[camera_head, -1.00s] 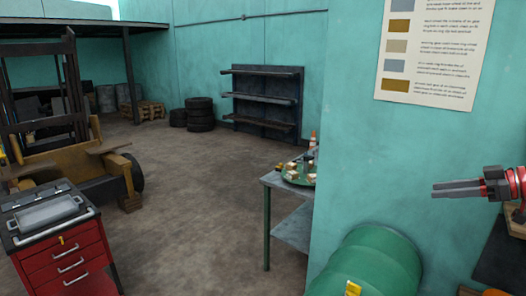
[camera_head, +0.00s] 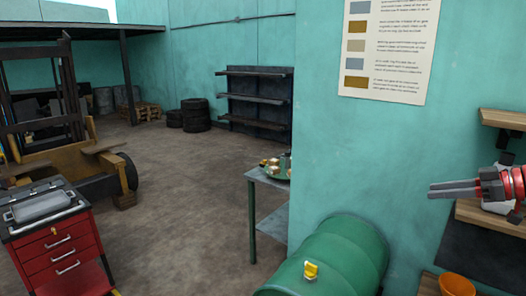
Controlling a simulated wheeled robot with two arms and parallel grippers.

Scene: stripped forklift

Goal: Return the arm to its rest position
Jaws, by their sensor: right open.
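My right gripper (camera_head: 432,190) comes in from the right edge, held level with its long grey fingers pointing left across the teal wall. It is open and nothing shows between the fingers, though they look close together from this side. The red and black wrist part behind it is mine. It hides part of a white object (camera_head: 495,208) on the wall shelf. My left arm and gripper are not in view.
A green drum (camera_head: 345,250) lies below the gripper. Wooden shelves (camera_head: 503,119) and an orange bowl (camera_head: 457,285) are at right. A metal table (camera_head: 270,178) holds a green tray. A red tool cabinet (camera_head: 58,255) and forklift (camera_head: 70,165) stand left. The middle floor is clear.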

